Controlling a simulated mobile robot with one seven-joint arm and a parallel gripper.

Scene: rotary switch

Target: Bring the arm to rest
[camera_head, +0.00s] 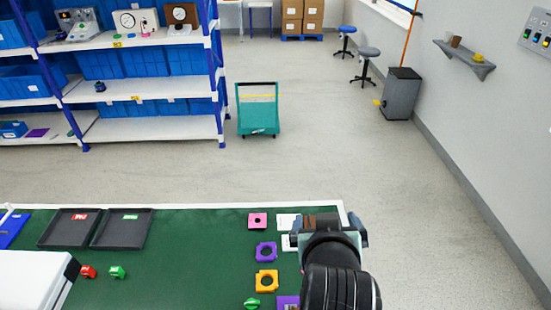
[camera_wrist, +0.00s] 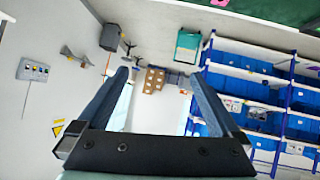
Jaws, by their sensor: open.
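My gripper (camera_head: 328,228) is over the right edge of the green table (camera_head: 190,270), pointing away from me, in the head view. In the wrist view my gripper (camera_wrist: 158,82) has its two fingers spread with nothing between them. In the head view my dark wrist and forearm hide part of the table's right side. The gripper's height above the table is hard to tell.
On the table lie a pink block (camera_head: 258,220), a purple one (camera_head: 266,251), a yellow one (camera_head: 266,280), red (camera_head: 88,271) and green (camera_head: 117,271) knobs, and two dark trays (camera_head: 121,229). A white box (camera_head: 35,280) stands front left.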

